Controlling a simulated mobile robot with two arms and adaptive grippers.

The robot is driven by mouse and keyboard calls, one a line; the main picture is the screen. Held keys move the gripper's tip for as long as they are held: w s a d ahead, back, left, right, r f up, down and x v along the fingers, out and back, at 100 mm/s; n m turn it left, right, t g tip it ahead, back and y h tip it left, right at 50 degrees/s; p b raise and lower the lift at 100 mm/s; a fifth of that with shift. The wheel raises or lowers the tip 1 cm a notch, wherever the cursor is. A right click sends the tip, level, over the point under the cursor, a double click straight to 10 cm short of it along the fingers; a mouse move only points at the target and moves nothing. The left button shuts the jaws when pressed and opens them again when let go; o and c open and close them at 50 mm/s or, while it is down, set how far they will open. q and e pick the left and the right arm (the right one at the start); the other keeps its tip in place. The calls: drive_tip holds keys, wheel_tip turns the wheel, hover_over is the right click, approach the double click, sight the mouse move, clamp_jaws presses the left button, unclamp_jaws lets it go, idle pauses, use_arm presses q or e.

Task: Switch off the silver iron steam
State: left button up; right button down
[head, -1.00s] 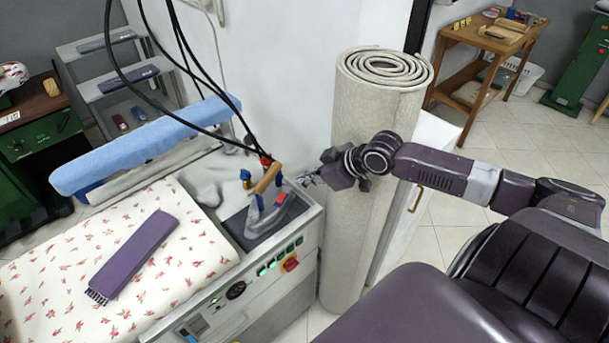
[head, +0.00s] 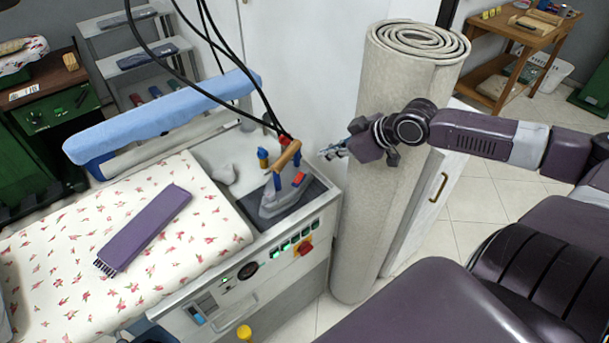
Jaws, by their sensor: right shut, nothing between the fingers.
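The silver iron (head: 284,193) with a wooden handle stands on a dark rest pad (head: 262,219) at the right end of the ironing station. Black cables run up from it. Below, the station's front panel (head: 262,270) carries a row of green-lit switches (head: 297,241), a red and yellow knob (head: 303,247) and a round dial (head: 247,270). Labels are too small to read. My right gripper (head: 332,151) is shut and empty, to the right of the iron and in front of the rolled carpet, apart from the switches. My left gripper is not in view.
A rolled beige carpet (head: 390,220) stands upright right of the station. A purple brush (head: 146,229) lies on the floral ironing board (head: 75,235). A blue padded sleeve arm (head: 165,117) sits behind.

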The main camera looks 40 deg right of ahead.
drive_tip(key=shift+s, duration=0.1)
idle(0.4)
hover_over(299, 177)
drive_tip(key=s, duration=0.1)
wheel_tip(299, 177, down, 7)
drive_tip(key=shift+s+d+f, duration=0.1)
drive_tip(key=shift+d+f, duration=0.2)
drive_tip(key=shift+f, duration=0.3)
drive_tip(key=shift+s+d+f, duration=0.1)
drive_tip(key=shift+d+f, duration=0.2)
drive_tip(key=shift+f, duration=0.3)
drive_tip(key=shift+d+f, duration=0.1)
drive_tip(key=shift+f, duration=0.65)
drive_tip(key=shift+f, duration=0.1)
